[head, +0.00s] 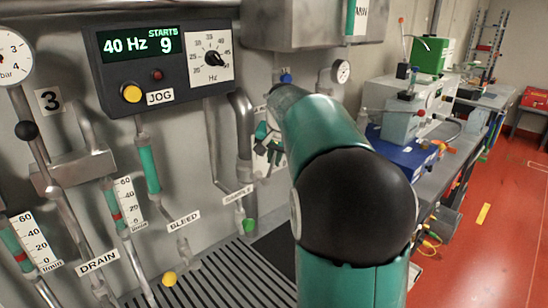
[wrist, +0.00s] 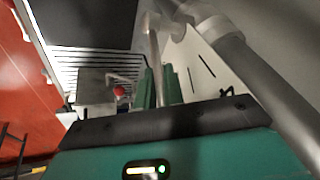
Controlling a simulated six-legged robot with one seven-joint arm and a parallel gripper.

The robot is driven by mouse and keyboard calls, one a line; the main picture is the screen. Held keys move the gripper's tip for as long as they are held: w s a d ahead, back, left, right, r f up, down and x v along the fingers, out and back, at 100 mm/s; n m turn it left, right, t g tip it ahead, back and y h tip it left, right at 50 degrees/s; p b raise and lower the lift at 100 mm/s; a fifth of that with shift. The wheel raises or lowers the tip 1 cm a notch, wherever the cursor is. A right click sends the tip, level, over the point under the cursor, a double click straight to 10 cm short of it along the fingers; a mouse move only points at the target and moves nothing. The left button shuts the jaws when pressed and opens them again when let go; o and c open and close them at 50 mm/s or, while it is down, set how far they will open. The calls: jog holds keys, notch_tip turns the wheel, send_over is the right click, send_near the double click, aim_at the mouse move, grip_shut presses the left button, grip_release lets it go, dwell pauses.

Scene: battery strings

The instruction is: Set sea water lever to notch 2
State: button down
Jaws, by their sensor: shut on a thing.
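My gripper (wrist: 160,84) shows two green fingers in the wrist view, closed around a thin grey rod (wrist: 153,45). The rod appears to be the sea water lever; its label and notch marks cannot be read in either view.
A control box (head: 160,60) reading 40 Hz is at upper left. Pipes, gauges and labels reading DRAIN and BLEED line the wall. A red knob (wrist: 120,90) shows near my fingers. A bench (head: 440,165) with equipment stands right; the red floor (head: 490,250) is mostly clear.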

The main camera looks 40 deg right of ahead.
jog(key=y, duration=0.1)
jog(key=d+f+y, duration=0.1)
jog(key=d+y, duration=0.1)
jog(key=y, duration=0.1)
jog(key=shift+w+d+f+m+g, duration=0.1)
jog(key=shift+w+f+m+g, duration=0.05)
jog(key=shift+f+m+g, duration=0.2)
jog(key=c, duration=1.5)
grip_release()
jog(key=shift+r, duration=0.1)
jog(key=v, duration=1.3)
jog(key=shift+s+r, duration=0.25)
jog(key=shift+r, duration=0.05)
